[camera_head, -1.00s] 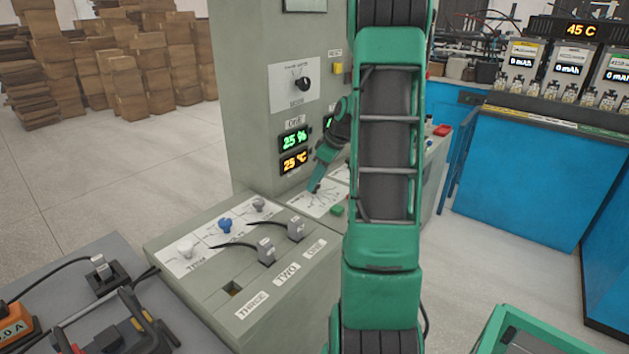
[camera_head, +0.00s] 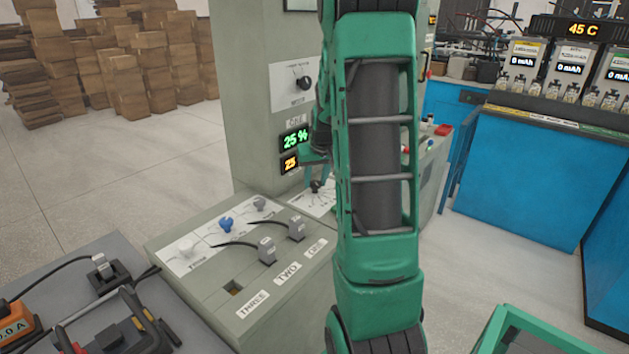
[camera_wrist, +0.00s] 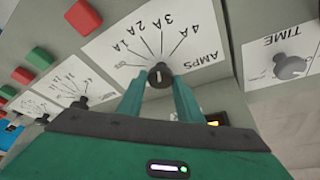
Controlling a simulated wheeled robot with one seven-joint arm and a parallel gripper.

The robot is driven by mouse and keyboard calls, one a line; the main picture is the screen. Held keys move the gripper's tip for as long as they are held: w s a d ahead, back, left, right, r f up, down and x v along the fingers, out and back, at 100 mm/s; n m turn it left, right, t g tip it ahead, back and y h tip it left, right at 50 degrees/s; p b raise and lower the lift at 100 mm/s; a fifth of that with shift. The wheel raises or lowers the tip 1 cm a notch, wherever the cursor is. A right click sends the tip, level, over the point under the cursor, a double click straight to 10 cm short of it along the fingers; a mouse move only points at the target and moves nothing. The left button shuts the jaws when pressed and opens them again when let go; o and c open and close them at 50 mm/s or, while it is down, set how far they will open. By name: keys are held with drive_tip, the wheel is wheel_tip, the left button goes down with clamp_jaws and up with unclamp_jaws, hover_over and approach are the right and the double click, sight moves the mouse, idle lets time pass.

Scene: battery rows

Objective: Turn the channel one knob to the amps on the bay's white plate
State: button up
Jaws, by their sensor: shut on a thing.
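In the wrist view a black knob (camera_wrist: 160,75) sits on a white AMPS dial plate (camera_wrist: 150,45) with a fan of lines marked 1A, 2A, 3A and 4A, and a smaller mark at the left end. My gripper (camera_wrist: 159,90) is shut on this knob, with one green finger on each side. The knob bears a pale mark, but its exact setting is hard to tell. In the head view the dial plate (camera_head: 316,203) is on the console behind my arm, partly hidden. Which channel the knob belongs to, and the bay's white plate, I cannot make out.
Two more dials with black knobs stand left of it in the wrist view, with red (camera_wrist: 83,16) and green buttons (camera_wrist: 40,59). A TIME knob (camera_wrist: 290,67) is on the right.

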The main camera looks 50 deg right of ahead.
drive_tip(key=shift+w+r+m, duration=0.1)
drive_tip(key=shift+w+m, duration=0.05)
drive_tip(key=shift+m, duration=0.35)
drive_tip(key=shift+a, duration=0.1)
drive_tip(key=o, duration=0.9)
drive_tip(key=shift+o, duration=0.6)
drive_tip(key=v, duration=1)
drive_tip(key=shift+a+r, duration=0.25)
drive_tip(key=shift+r, duration=0.05)
